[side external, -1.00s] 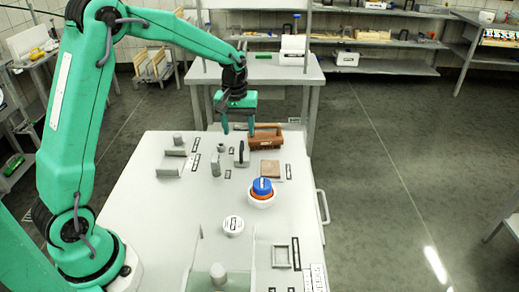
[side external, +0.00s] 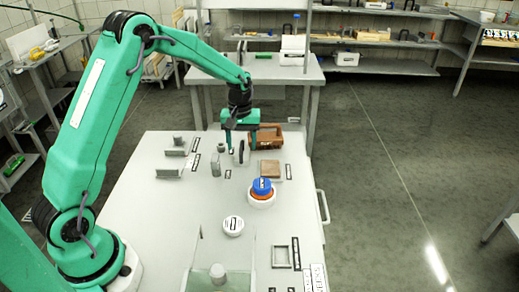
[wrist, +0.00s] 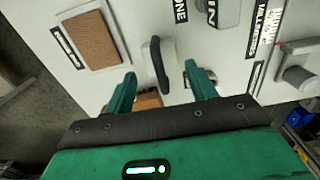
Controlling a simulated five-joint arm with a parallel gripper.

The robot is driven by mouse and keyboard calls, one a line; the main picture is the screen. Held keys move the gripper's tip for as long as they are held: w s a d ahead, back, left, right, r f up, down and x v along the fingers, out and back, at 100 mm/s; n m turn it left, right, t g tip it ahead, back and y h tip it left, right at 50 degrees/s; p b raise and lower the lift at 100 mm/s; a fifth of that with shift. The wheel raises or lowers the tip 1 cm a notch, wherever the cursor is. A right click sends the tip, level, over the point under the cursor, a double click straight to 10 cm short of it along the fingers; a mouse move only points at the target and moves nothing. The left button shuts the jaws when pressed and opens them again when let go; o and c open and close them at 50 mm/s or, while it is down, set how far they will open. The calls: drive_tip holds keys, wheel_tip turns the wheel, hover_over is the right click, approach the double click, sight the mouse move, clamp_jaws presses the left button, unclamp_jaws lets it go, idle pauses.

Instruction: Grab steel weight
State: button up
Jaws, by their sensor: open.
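A grey metal piece with a dark upright handle (side external: 245,157) stands near the far part of the table; it may be the steel weight, but I cannot tell for sure. It also shows in the wrist view (wrist: 153,62), lying ahead of and between my fingertips. My gripper (side external: 241,147) is open and points down over this piece, with one finger on each side of the handle. The gripper also shows in the wrist view (wrist: 161,76), and nothing is clamped between its fingers. Whether the fingers touch the piece is not clear.
A brown wooden crate (side external: 266,145) stands just behind the gripper. A small grey upright block (side external: 216,163) is to the left, and a brown square board (side external: 270,163) to the right. A white bowl (side external: 262,202) with blue and orange rounds is nearer.

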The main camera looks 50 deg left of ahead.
drive_tip(key=shift+f, duration=0.1)
drive_tip(key=shift+a+f, duration=0.1)
drive_tip(key=shift+f, duration=2.4)
drive_tip(key=shift+c, duration=0.5)
drive_tip(key=c, duration=1)
drive_tip(key=shift+r, duration=0.2)
